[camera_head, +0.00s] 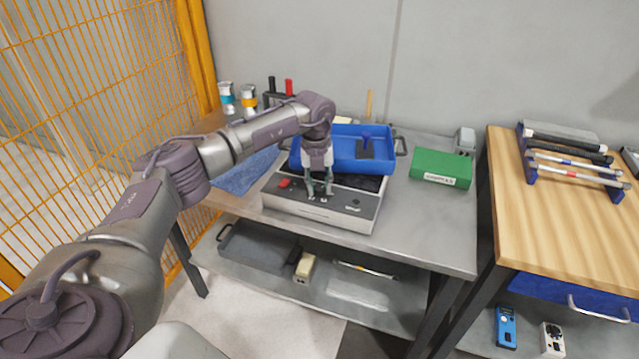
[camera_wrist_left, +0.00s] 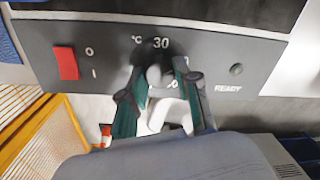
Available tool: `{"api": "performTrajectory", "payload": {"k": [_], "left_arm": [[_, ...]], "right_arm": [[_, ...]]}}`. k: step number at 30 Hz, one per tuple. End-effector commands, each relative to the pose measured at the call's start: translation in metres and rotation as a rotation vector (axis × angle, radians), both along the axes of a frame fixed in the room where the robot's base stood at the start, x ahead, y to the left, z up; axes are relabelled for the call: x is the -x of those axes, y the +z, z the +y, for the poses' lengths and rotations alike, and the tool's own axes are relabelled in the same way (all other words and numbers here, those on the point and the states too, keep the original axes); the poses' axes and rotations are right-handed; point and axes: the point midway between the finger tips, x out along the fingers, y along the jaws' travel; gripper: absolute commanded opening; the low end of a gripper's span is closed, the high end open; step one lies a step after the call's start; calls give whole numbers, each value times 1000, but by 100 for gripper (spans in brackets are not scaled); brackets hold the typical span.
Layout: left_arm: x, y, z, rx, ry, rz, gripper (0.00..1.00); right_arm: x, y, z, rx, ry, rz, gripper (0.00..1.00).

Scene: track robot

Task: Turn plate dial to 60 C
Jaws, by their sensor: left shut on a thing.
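The hot plate (camera_head: 290,211) is a light grey box with a dark top and sloped front panel, standing on the metal table. My left gripper (camera_head: 319,192) reaches down to the middle of this panel. In the left wrist view, my left gripper (camera_wrist_left: 160,70) is shut on the plate dial (camera_wrist_left: 157,76), one green-padded finger on each side. The marks °C and 30 (camera_wrist_left: 160,43) show above the dial. Other numbers are largely hidden by the fingers, and I cannot read the dial's setting. My right gripper is not in view.
On the panel are a red switch (camera_wrist_left: 66,63) at left and a READY lamp (camera_wrist_left: 236,69) at right. A blue tray (camera_head: 345,165) stands behind the plate's front. A green box (camera_head: 441,166) is to the right. Orange mesh fencing (camera_head: 95,90) borders the left.

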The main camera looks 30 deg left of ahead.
Motion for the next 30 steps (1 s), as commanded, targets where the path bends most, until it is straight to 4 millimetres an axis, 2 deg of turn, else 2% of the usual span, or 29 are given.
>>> {"api": "performTrajectory", "payload": {"k": [30], "left_arm": [[-1,0,3,-1,-962,1,0]], "right_arm": [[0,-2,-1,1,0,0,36]]}}
